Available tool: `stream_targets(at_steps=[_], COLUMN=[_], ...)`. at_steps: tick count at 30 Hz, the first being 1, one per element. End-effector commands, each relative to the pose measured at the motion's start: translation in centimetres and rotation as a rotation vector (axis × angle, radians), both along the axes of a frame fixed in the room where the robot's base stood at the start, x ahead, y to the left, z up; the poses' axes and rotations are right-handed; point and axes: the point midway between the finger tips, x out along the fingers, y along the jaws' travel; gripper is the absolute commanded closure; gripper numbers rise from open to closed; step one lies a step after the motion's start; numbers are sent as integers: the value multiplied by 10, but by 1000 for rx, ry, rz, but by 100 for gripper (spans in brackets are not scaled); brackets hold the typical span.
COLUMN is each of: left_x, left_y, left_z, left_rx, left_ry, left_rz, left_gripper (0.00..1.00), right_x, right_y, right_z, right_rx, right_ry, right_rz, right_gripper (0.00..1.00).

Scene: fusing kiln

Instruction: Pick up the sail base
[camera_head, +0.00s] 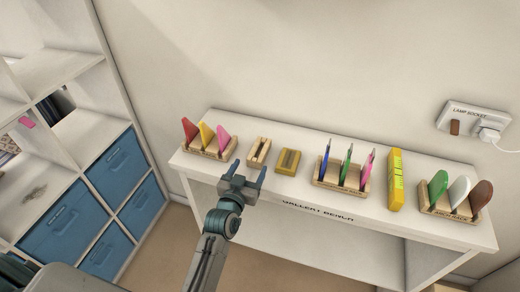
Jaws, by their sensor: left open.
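Two small slotted blocks lie side by side on the white bench (330,212). One is a pale wooden block (258,152) with a long slot; the other is a yellowish block (288,161) with a dark recess. I cannot tell for certain which is the sail base. My left gripper (248,174) is open and empty near the bench's front edge, in front of the pale block and apart from both blocks. My right gripper is out of view.
A rack of red, yellow and pink panels (207,140) stands at left. Rightward are a rack of pointed pieces (345,170), a yellow upright box (395,180) and a rack of rounded pieces (456,197). A wall socket (474,121) is behind; shelves (60,70) stand left.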

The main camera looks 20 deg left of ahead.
Motion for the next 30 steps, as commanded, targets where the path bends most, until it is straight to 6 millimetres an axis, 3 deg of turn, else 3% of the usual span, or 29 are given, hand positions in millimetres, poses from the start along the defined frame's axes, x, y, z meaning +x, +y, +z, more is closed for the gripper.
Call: stream_targets(at_steps=[8, 18, 27, 28, 30], left_x=[25, 66, 71, 71, 71], left_y=[-1, -4, -4, -4, -4], left_z=[1, 0, -2, -2, -2], left_rx=[0, 0, 0, 0, 0], left_ry=[1, 2, 1, 1, 1], left_rz=[0, 1, 1, 1, 1], left_gripper=[31, 31, 31, 33, 47], right_x=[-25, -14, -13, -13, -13], right_y=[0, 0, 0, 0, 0], right_z=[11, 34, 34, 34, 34], right_rx=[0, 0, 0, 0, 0], right_ry=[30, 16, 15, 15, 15], right_rz=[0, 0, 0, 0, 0], right_gripper=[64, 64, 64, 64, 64])
